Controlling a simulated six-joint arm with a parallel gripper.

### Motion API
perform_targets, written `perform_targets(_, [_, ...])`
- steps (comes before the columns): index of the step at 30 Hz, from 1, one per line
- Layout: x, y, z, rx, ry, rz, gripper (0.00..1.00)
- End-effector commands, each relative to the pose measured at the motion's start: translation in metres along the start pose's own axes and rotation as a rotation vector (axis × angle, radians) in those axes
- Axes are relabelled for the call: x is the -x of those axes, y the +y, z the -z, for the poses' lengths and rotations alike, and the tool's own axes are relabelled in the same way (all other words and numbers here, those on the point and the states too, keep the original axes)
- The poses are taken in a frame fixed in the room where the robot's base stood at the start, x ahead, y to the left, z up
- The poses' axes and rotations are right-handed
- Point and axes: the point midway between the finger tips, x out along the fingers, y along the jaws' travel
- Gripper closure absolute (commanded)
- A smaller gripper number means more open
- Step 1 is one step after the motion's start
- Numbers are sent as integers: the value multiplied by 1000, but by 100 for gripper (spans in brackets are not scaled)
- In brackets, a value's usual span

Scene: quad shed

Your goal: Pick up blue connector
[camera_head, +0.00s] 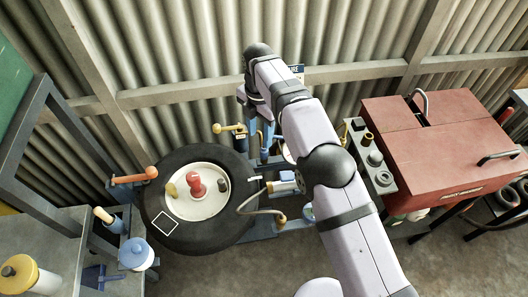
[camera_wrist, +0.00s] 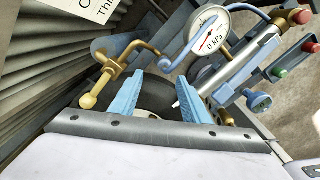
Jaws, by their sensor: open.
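My gripper (camera_wrist: 160,80) is open, with its two light blue fingers apart and nothing seen held between them. In the head view my gripper (camera_head: 260,145) points down beside the tyre's upper right side. A small blue fitting with a round end (camera_wrist: 258,102) shows to the right of the fingers in the wrist view, apart from them. In the head view a small blue piece (camera_head: 286,175) lies right of the tyre, partly hidden by my arm. I cannot tell for sure which blue part is the connector.
A tyre (camera_head: 163,225) lies flat with a red knob (camera_head: 195,186) at its hub. A pressure gauge (camera_wrist: 211,30) and brass pipe (camera_wrist: 108,72) stand close past the fingers. A red toolbox (camera_head: 440,150) is at right. A bench with jars (camera_head: 30,278) is at left.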

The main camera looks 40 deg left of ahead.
Motion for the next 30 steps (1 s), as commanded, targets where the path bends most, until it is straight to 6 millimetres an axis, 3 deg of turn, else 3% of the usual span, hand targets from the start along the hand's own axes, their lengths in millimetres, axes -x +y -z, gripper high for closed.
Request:
perform_targets(17, [-24, -2, -2, -4, 0, 1, 57])
perform_targets(30, [-68, -9, -6, -4, 0, 1, 57])
